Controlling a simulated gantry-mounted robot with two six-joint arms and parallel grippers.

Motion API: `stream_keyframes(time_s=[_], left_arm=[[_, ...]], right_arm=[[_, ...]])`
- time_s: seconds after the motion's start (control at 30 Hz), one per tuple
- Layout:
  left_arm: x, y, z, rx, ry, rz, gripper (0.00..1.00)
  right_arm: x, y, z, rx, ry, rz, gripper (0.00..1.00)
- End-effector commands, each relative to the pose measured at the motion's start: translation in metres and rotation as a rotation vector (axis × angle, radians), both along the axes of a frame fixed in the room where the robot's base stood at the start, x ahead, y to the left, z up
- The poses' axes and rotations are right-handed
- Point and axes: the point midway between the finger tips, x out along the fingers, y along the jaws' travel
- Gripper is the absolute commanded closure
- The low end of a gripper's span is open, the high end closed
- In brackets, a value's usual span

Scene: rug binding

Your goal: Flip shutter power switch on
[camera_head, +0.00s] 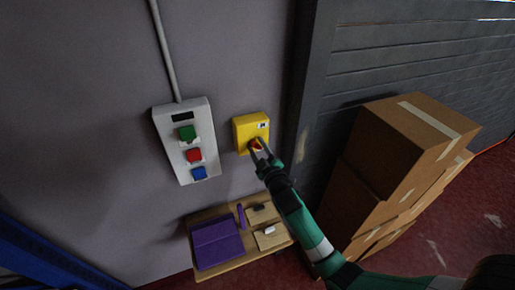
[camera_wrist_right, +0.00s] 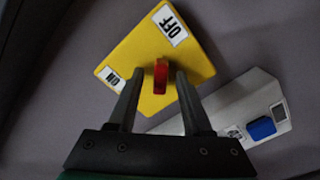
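The shutter power switch is a yellow box (camera_head: 243,131) on the wall, right of a grey button panel. In the right wrist view the yellow box (camera_wrist_right: 140,50) bears an OFF label (camera_wrist_right: 171,25) at upper right and an ON label (camera_wrist_right: 111,78) at left. Its red knob (camera_wrist_right: 160,77) stands out from the face. My right gripper (camera_head: 260,149) is at the box, with its two fingers apart, one on each side of the knob. It also shows in the right wrist view (camera_wrist_right: 161,90); gaps show beside the knob. My left gripper is not in view.
The grey panel (camera_head: 164,126) has green (camera_head: 187,132), red (camera_head: 193,155) and blue (camera_head: 199,173) buttons. Below is a small wooden table (camera_head: 225,265) with purple items (camera_head: 217,243). Stacked cardboard boxes (camera_head: 400,148) stand at right before a dark slatted shutter (camera_head: 400,45).

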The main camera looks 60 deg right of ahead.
Motion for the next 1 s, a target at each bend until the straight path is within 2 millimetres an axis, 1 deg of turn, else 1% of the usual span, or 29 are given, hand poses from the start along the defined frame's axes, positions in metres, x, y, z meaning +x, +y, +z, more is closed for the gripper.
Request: stream_keyframes(time_s=[0.17, 0.27, 0.37, 0.6, 0.7, 0.83, 1.0], left_arm=[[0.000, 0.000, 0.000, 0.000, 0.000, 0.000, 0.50], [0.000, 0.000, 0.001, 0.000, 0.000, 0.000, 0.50], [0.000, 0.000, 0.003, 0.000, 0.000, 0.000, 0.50], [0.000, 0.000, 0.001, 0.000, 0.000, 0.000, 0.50], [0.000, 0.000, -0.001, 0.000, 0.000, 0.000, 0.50], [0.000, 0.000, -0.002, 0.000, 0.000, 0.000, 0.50], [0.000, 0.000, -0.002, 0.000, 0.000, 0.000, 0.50]], right_arm=[[-0.001, 0.001, 0.000, 0.000, 0.001, -0.001, 0.50], [-0.006, 0.006, -0.001, 0.000, 0.002, 0.000, 0.50], [-0.019, 0.017, -0.001, 0.000, 0.002, 0.001, 0.50], [-0.062, 0.056, -0.002, 0.001, 0.002, 0.002, 0.50], [-0.075, 0.068, -0.002, -0.001, 0.002, 0.001, 0.50], [-0.085, 0.076, -0.001, 0.001, 0.001, 0.001, 0.50], [-0.087, 0.077, 0.000, 0.000, 0.000, 0.000, 0.50]])
